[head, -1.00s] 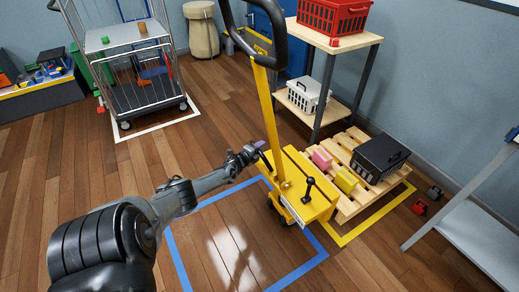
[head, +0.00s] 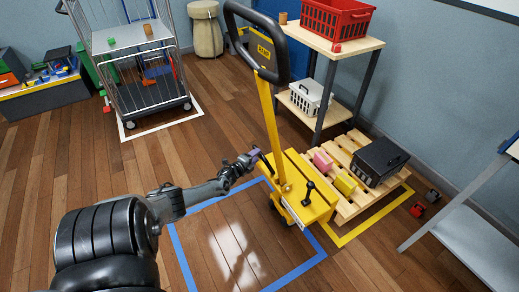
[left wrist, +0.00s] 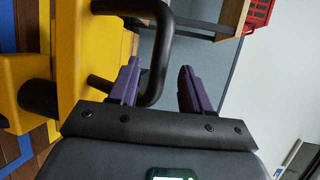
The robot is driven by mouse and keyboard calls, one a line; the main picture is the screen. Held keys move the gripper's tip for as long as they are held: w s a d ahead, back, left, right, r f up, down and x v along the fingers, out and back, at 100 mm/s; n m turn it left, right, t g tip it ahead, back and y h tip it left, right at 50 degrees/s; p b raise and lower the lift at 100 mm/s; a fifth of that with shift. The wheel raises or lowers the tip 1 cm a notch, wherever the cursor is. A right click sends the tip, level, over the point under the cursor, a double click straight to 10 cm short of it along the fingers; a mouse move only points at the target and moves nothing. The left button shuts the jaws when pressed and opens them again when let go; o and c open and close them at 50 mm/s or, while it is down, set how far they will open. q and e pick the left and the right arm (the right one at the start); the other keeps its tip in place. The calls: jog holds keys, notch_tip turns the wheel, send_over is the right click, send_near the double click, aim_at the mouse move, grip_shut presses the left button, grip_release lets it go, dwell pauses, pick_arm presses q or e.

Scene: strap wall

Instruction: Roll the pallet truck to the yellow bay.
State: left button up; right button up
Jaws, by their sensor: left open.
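The pallet truck (head: 305,197) has a yellow body, a yellow pole and a black loop handle (head: 285,66). It stands at the far right corner of the blue floor outline, against a wooden pallet (head: 345,205). The yellow bay (head: 375,220) is a yellow floor outline around the pallet. My left gripper (head: 252,158) is at the left side of the truck body. In the left wrist view its purple fingers (left wrist: 160,88) are open, with a black side bar (left wrist: 163,45) of the truck between them. I cannot tell whether they touch it. My right gripper is out of view.
The blue outline (head: 178,252) holds bare floor. A wooden shelf (head: 330,45) with red and white crates stands behind the pallet. The pallet carries a black case (head: 380,160) and small blocks. A wire cage trolley (head: 140,90) stands back left. A grey table (head: 470,235) is at right.

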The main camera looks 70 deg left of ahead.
pick_arm(q)
jog(key=shift+p+v, duration=1.1)
jog(key=shift+v, duration=1.1)
